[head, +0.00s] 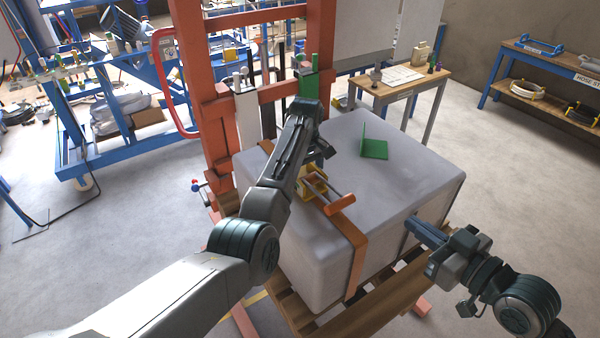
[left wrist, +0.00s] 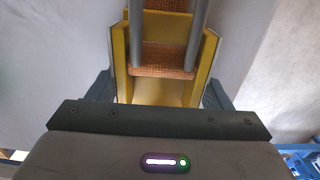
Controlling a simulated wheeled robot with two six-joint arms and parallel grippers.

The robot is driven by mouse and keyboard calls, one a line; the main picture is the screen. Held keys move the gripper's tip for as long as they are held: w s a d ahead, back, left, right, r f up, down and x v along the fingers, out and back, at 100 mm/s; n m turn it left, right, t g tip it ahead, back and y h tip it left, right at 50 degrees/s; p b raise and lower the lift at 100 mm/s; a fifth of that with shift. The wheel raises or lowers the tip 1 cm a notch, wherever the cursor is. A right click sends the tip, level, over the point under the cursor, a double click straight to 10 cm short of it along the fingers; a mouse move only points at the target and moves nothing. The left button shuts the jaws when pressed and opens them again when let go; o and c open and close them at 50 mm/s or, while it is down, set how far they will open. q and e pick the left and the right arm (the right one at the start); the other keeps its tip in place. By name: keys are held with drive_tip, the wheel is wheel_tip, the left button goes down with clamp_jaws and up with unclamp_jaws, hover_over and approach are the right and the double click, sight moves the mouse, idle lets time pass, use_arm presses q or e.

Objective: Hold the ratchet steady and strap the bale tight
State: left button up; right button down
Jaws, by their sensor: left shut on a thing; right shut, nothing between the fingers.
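The large grey bale (head: 400,185) sits on a wooden pallet (head: 375,312). An orange strap (head: 357,262) runs over its top and down its near side. The yellow ratchet (head: 312,186) lies on the bale's top at the strap, and its lever with an orange grip (head: 341,203) points toward the lower right. My left gripper (head: 322,160) is shut on the ratchet; in the left wrist view the ratchet's yellow frame (left wrist: 120,50) sits between the fingers, with orange webbing (left wrist: 163,58) inside. My right gripper (head: 411,222) is shut and empty at the bale's right side.
A green angle piece (head: 374,149) rests on the bale top. An orange steel frame (head: 205,110) stands close behind the bale. A small wooden table (head: 425,82) is behind it and a blue-legged bench (head: 545,60) at the far right. Grey floor is clear at right.

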use_arm(q)
drive_tip(key=o, duration=0.6)
drive_tip(key=shift+r, duration=0.2)
drive_tip(key=shift+r, duration=0.45)
drive_tip(key=o, duration=0.5)
wheel_tip(320, 180, up, 12)
drive_tip(key=shift+f, duration=0.1)
idle(0.4)
